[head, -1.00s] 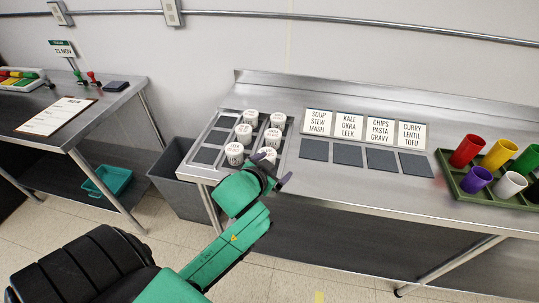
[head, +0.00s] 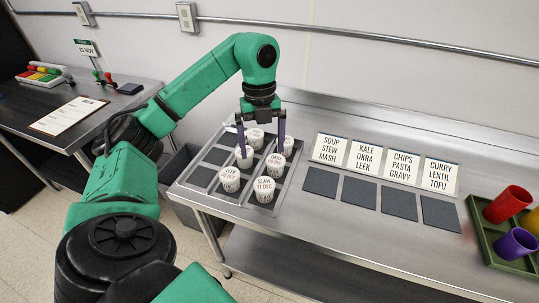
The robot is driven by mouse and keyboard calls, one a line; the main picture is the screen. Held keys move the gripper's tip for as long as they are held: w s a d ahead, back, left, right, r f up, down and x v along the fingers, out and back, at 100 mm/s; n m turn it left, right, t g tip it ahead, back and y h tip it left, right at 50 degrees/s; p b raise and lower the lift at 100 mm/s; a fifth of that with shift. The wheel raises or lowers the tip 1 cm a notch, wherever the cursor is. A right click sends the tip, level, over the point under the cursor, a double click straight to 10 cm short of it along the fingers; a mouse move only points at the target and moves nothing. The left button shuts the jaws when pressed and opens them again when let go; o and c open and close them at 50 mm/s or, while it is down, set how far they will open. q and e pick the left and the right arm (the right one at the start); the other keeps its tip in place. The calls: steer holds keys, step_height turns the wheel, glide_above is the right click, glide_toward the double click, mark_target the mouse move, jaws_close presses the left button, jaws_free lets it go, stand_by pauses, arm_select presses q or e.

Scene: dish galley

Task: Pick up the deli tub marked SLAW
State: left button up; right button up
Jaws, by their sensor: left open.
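The deli tub marked SLAW (head: 264,189) is a white tub with a printed lid reading SLAW 11 DEC. It stands upright in the front right of the grey compartment tray (head: 240,202). My left gripper (head: 261,149) points down, open and with nothing visibly held, over the back part of the tray. It is behind the SLAW tub and apart from it. Its fingers overlap the rear tubs in the picture, and I cannot tell whether they touch them. My right gripper is not in view.
A LEEK tub (head: 230,178) stands left of SLAW and an OKRA tub (head: 275,165) right behind it. Other tubs, including one at the back (head: 256,136), crowd the rear. Label cards (head: 363,156) and dark square pads (head: 365,196) lie right. A green cup tray (head: 483,244) is far right.

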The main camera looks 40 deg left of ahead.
arm_select(q)
glide_above(264, 184)
steer(key=f, duration=0.4)
steer(key=shift+w+a+f+b, duration=0.35)
steer(key=shift+a+b, duration=0.05)
steer(key=f+p, duration=0.1)
steer(key=f, duration=0.1)
steer(key=f+p, duration=0.1)
steer(key=f, duration=0.2)
steer(key=d+f+p, duration=0.1)
steer(key=f, duration=0.2)
steer(key=shift+s+f, duration=0.1)
steer(key=shift+s, duration=0.3)
steer(key=shift+f, duration=0.35)
steer(key=c, duration=1.4)
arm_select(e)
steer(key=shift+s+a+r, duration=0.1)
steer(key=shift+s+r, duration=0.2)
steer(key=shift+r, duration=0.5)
arm_select(q)
steer(key=shift+w+r, duration=0.1)
steer(key=shift+r, duration=0.05)
